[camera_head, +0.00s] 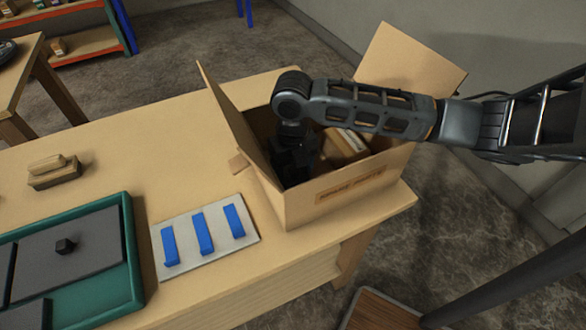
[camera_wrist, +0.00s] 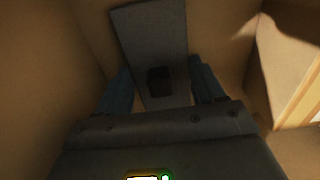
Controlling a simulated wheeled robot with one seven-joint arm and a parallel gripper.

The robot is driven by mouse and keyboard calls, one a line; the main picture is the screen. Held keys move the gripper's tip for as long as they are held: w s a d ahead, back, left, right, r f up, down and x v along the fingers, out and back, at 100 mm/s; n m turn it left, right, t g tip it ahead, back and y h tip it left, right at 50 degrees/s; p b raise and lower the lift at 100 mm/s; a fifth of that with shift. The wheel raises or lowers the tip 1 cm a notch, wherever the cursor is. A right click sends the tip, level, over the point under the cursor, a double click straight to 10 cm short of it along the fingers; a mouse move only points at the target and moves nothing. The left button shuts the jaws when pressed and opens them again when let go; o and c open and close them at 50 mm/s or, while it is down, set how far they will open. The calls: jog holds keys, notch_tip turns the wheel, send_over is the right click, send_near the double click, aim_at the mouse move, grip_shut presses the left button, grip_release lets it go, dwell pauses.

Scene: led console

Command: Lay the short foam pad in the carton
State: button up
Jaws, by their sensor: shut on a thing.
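The open cardboard carton (camera_head: 335,195) stands on the table with its flaps up. My gripper (camera_head: 292,165) reaches down inside its left part; the fingertips are hidden in the head view. In the wrist view my gripper (camera_wrist: 160,82) has its fingers on both sides of a dark knob on a narrow grey foam pad (camera_wrist: 148,35), which I take to be the short one. It holds the pad inside the carton between brown walls. I cannot tell whether the pad touches the bottom.
A brown box (camera_head: 345,143) lies in the carton's right part. A green tray (camera_head: 130,245) with dark grey pads, one with a knob, lies at the left. A light board (camera_head: 185,252) with blue strips lies before the carton. Stacked wooden blocks (camera_head: 52,172) stand farther left.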

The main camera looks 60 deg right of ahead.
aim_at(293, 168)
jog(key=o, duration=1.1)
notch_tip(293, 168, up, 12)
jog(key=p, duration=0.4)
jog(key=shift+r+p, duration=0.15)
jog(key=shift+p, duration=0.2)
